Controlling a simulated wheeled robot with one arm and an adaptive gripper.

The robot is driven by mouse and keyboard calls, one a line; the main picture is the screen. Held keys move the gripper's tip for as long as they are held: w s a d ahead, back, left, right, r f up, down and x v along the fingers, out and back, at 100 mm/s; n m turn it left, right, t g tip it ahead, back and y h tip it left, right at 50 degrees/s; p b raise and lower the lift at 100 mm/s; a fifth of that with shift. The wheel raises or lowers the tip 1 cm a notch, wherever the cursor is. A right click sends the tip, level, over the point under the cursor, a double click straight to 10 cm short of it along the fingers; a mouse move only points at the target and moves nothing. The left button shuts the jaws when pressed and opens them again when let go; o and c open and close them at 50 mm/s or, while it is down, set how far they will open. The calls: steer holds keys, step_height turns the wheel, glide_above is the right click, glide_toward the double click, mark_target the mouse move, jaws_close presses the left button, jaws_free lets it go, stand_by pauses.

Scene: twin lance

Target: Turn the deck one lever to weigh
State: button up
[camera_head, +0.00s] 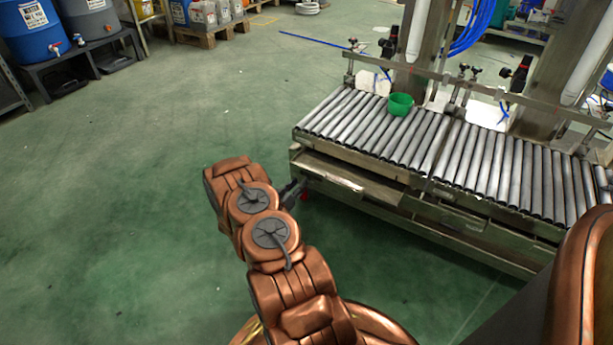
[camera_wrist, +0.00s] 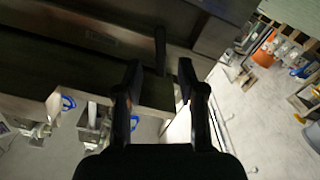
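My gripper (camera_wrist: 160,68) is open in the wrist view, with its two dark fingers apart. A dark narrow bar (camera_wrist: 160,48), which looks like the lever, stands between and just beyond the fingertips. I cannot tell whether either finger touches it. In the head view my gripper (camera_head: 293,190) is at the left end of the roller deck (camera_head: 335,175), low beside its metal frame. A small red part (camera_head: 305,196) shows next to it. The lever's setting and any label are too small to read.
A green bowl (camera_head: 400,104) sits on the rollers. Posts with valves and blue hoses stand behind the deck. The green floor left of the deck is clear.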

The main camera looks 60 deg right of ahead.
mark_target(306, 174)
steer(key=shift+w+d+b, duration=0.15)
steer(key=shift+d+b, duration=1.1)
steer(key=shift+d, duration=1.85)
steer(key=shift+c, duration=0.4)
jaws_close()
